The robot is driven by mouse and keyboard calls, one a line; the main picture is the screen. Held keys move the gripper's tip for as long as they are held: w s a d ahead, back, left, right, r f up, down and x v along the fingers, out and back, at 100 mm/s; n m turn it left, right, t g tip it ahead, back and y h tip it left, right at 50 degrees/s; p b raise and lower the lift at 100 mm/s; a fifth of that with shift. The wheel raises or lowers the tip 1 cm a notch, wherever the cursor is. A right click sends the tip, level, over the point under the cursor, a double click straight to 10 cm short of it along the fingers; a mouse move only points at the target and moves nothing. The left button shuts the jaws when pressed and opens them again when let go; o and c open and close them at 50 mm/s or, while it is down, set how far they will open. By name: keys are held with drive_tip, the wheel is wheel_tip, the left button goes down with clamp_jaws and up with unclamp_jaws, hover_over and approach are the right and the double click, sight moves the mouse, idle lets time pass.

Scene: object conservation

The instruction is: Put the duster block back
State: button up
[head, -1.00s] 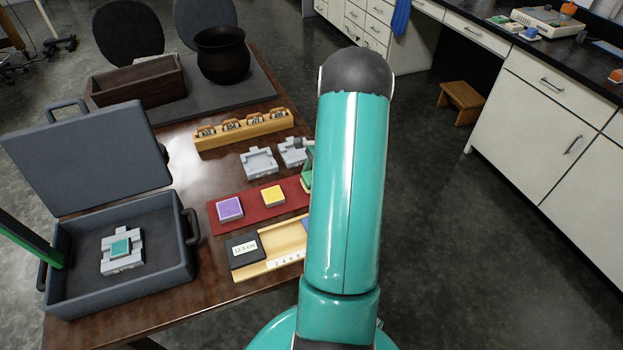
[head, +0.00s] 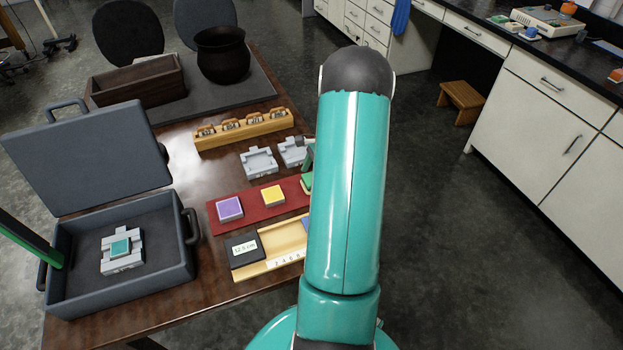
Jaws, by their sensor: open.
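On the red mat (head: 252,208) lie a purple-topped block (head: 230,208) and a yellow-topped block (head: 273,195). A green block (head: 306,182) shows at the mat's right end, partly hidden by my arm. I cannot tell from its look which block is the duster block. My gripper (head: 307,154) shows only as a small green and grey piece at the left edge of my arm, just above the green block. It is open; most of it is hidden. A teal-topped block (head: 121,247) sits in a grey holder inside the open case (head: 75,290).
Two grey holders (head: 259,162) stand behind the mat, before a wooden rack (head: 243,130). A wooden tray (head: 268,266) with a dark labelled block (head: 244,250) lies in front. A wooden box (head: 136,84) and dark pot (head: 222,56) stand at the back.

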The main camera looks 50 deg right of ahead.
drive_tip(key=v, duration=1.1)
drive_tip(key=w+a+r+n+h, duration=0.1)
drive_tip(key=w+a+r+n, duration=0.3)
drive_tip(key=a+r, duration=0.55)
drive_tip(key=w+a+r+n+h, duration=0.2)
drive_tip(key=a+r+n, duration=0.4)
drive_tip(key=a, duration=0.7)
drive_tip(key=s+a+r+n+t, duration=0.1)
drive_tip(key=s+a+n, duration=0.4)
drive_tip(key=a, duration=0.6)
drive_tip(key=s+a+r+n+t, duration=0.2)
drive_tip(key=s+a+r+n, duration=0.2)
drive_tip(key=a+n, duration=0.5)
drive_tip(key=s+a, duration=0.2)
drive_tip(key=shift+s+a+h, duration=0.2)
drive_tip(key=shift+a+h, duration=0.15)
drive_tip(key=shift+h, duration=0.05)
drive_tip(key=shift+c, duration=0.4)
